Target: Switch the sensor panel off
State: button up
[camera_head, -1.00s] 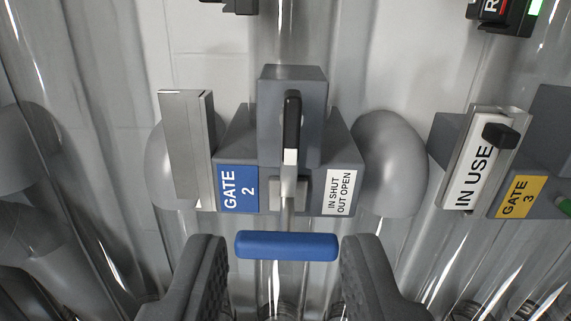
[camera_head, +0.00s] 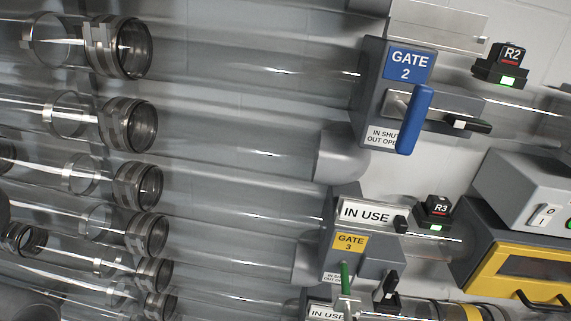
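A light grey box (camera_head: 512,190) at the right edge, cut off by the picture, carries a white rocker switch (camera_head: 543,215) marked 0 and, apparently, I. Part of a green round light or button (camera_head: 569,225) shows beside the switch. No label naming the box as the sensor panel is readable, and I cannot tell which way the rocker is pressed. Two black sensors, R2 (camera_head: 502,64) and R3 (camera_head: 437,212), sit on the tubes with green lights lit. My gripper is not in view.
Gate 2 (camera_head: 386,100) has a blue handle (camera_head: 415,120). Gate 3 (camera_head: 345,258) has an IN USE plate (camera_head: 367,213) and a green handle (camera_head: 344,278). A yellow-fronted box (camera_head: 510,271) with a dark handle lies below the switch box. Clear tubes (camera_head: 230,100) fill the left.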

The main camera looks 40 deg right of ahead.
aim_at(544, 215)
jog(key=z, duration=2.1)
